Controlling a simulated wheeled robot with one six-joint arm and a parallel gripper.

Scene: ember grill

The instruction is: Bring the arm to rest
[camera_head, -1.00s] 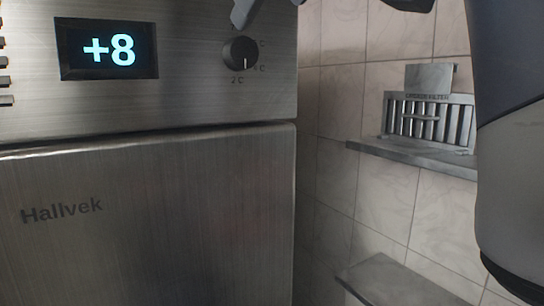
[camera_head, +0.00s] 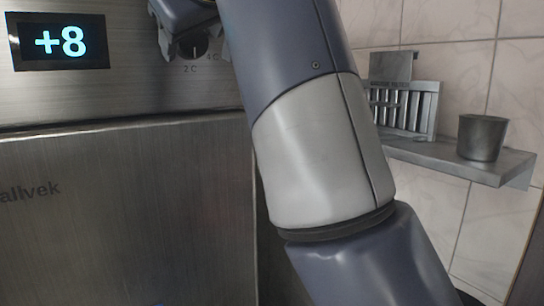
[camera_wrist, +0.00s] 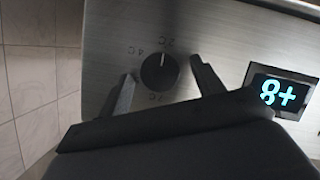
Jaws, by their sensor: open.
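My gripper (camera_head: 178,38) is at the top of the head view, in front of the fridge's control panel. In the wrist view my gripper (camera_wrist: 161,72) is open, one finger on each side of a round dark knob (camera_wrist: 160,72). Neither finger appears closed on the knob; how far off the panel they are, I cannot tell. In the head view the knob (camera_head: 193,50) is partly hidden by my gripper. Its light mark sits near the 2C label. My arm crosses the middle of the head view from top to lower right.
The steel fridge (camera_head: 120,210) with a lit "+8" display (camera_head: 61,42) fills the left. A wall shelf (camera_head: 450,158) on the right carries a slatted metal filter (camera_head: 402,108) and a grey metal cup (camera_head: 482,137). Tiled wall lies behind.

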